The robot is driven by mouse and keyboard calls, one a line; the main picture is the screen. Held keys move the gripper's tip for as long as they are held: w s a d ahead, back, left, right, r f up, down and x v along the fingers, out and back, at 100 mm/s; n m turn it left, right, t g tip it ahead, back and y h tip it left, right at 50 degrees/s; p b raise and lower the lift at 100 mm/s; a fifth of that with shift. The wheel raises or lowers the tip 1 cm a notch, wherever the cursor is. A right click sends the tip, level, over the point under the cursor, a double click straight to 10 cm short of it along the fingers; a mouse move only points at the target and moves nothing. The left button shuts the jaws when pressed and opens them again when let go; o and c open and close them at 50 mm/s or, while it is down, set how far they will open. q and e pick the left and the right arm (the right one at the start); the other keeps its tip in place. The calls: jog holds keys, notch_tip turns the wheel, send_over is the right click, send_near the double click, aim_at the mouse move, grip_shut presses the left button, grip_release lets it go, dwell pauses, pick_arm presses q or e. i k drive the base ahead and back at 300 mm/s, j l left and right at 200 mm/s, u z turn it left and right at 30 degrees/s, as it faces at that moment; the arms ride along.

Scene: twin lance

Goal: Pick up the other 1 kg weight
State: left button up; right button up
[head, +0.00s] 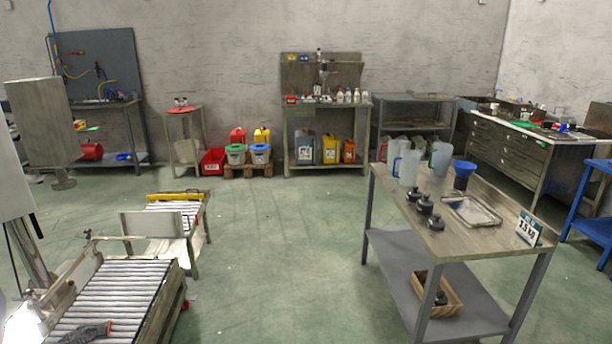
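Three dark weights stand in a short row on the wooden top of the table at the right (388,183). They are a far weight (412,195), a middle weight (425,205) and a near weight (436,223). Neither of my grippers is in view.
A roller conveyor (110,300) stands at lower left. The green floor between is clear.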

aim_at(413, 196)
jog(key=i+z, duration=0.2)
jog(key=i, duration=0.3)
jog(key=i+j+z, duration=0.2)
jog(key=i, duration=0.3)
jog(key=i+j+z, duration=0.2)
jog(key=i, duration=0.25)
jog(key=i+j+z, duration=0.15)
jog(key=z, duration=0.25)
jog(key=i+j+z, duration=0.25)
jog(key=z, duration=0.2)
jog(key=i+j+z, duration=0.25)
jog(key=z, duration=0.15)
